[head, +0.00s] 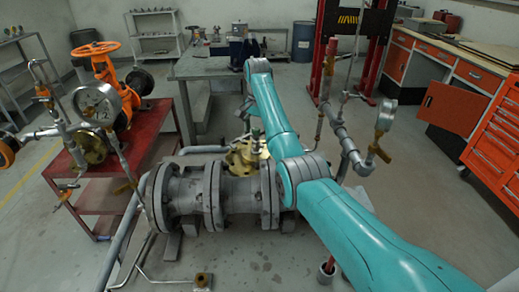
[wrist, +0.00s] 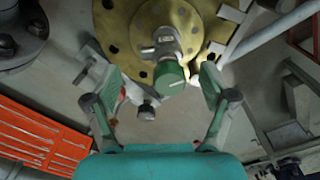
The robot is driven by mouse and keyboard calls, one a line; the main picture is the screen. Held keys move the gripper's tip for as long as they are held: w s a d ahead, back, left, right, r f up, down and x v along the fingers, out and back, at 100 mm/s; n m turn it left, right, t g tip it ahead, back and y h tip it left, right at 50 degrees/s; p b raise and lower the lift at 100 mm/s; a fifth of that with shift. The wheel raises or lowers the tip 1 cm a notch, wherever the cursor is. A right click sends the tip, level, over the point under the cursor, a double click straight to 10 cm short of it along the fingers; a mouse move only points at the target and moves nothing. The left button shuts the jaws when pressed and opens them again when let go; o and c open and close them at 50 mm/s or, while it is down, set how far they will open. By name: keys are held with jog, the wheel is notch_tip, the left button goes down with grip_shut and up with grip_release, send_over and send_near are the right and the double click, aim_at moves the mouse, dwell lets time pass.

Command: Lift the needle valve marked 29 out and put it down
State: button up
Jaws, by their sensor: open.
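My gripper (wrist: 160,82) is open, with one finger on each side of the green knob and gaps between. A metal fitting with a dark end (wrist: 148,108) reaches into the space between the fingers. In the head view the brass flange (head: 244,158) lies behind the grey pipe, with a small upright fitting (head: 257,134) on it; my gripper is not clearly visible there.
A flanged grey pipe (head: 237,198) lies across the middle. A gauge marked 12 (head: 97,103) and a red bench (head: 66,177) stand left. Another gauge (head: 386,115) on piping stands right. An orange slatted panel (wrist: 40,133) is at lower left in the wrist view.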

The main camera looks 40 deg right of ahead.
aim_at(258, 136)
jog(key=shift+w+d+f, duration=0.1)
jog(key=shift+d+f, duration=0.05)
jog(key=shift+f, duration=3)
jog(key=c, duration=1.6)
jog(key=shift+r, duration=0.1)
jog(key=shift+r, duration=0.1)
notch_tip(258, 136, up, 10)
jog(key=shift+f, duration=0.1)
jog(key=shift+w, duration=0.1)
